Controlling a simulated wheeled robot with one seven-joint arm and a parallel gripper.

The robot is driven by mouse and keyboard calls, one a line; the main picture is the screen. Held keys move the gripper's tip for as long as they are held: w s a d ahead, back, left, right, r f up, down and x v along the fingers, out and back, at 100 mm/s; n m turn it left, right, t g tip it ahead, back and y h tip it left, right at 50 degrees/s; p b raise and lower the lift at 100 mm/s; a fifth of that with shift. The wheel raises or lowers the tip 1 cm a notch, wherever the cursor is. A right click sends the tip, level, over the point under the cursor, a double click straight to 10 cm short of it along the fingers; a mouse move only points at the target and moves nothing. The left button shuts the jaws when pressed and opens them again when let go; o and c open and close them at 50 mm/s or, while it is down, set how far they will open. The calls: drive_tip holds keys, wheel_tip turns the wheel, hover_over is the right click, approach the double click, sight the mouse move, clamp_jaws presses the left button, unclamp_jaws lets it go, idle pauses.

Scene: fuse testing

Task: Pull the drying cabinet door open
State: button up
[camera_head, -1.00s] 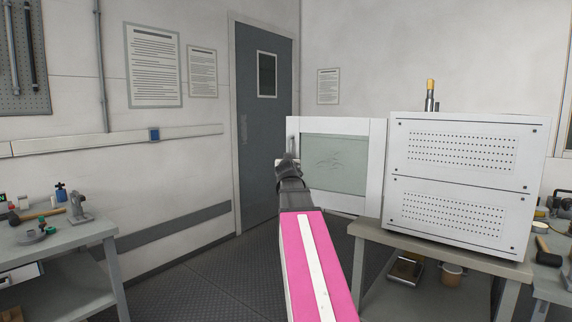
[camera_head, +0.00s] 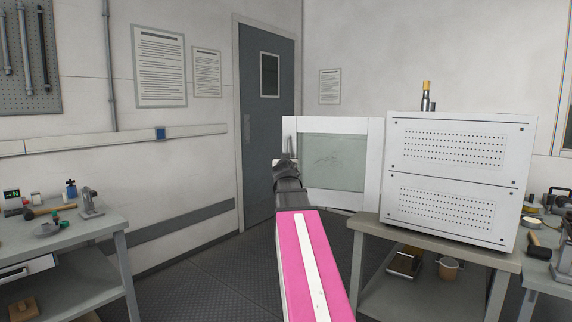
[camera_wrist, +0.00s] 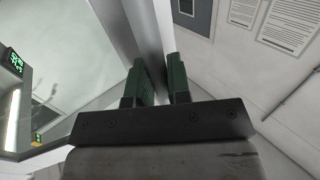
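The drying cabinet (camera_head: 455,180) is a white box with perforated panels, standing on a grey table at the right. Its door (camera_head: 374,165), a white frame around a greenish glass pane (camera_head: 335,160), stands swung out to the left of the box. The door handle (camera_head: 291,142) is an upright bar at the door's far left edge. My gripper (camera_head: 285,165) is at this handle. In the wrist view my two green fingers (camera_wrist: 161,82) stand on either side of the grey handle bar (camera_wrist: 150,35), close together. The cabinet's inside is hidden in the head view.
A closed grey room door (camera_head: 265,130) is behind the cabinet door. A workbench (camera_head: 75,238) with tools stands at the left, another bench with tools at the far right. The floor between (camera_head: 190,285) is clear. A yellow-topped item (camera_head: 427,95) stands on the cabinet.

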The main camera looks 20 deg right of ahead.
drive_tip(key=o, duration=0.3)
drive_tip(key=shift+o, duration=0.2)
drive_tip(key=shift+s, duration=0.1)
drive_tip(key=v, duration=1)
drive_tip(key=shift+s+a, duration=0.25)
drive_tip(key=a+f+n+g+y, duration=0.15)
drive_tip(key=a+f+g, duration=0.25)
drive_tip(key=f, duration=1)
drive_tip(key=a+f+g+y, duration=0.2)
drive_tip(key=a+f+g, duration=0.25)
drive_tip(key=f, duration=0.95)
drive_tip(key=s+a+f+n+g+y, duration=0.2)
drive_tip(key=s+a+f+g, duration=0.2)
drive_tip(key=f, duration=0.8)
drive_tip(key=s+a+f+n+g+y, duration=0.1)
drive_tip(key=s+a+f+g, duration=0.3)
drive_tip(key=s+a+f, duration=0.5)
wheel_tip(320, 180, down, 3)
drive_tip(key=shift+s+r+n+y, duration=0.15)
drive_tip(key=shift+s+n+y, duration=0.2)
drive_tip(key=shift+y, duration=0.2)
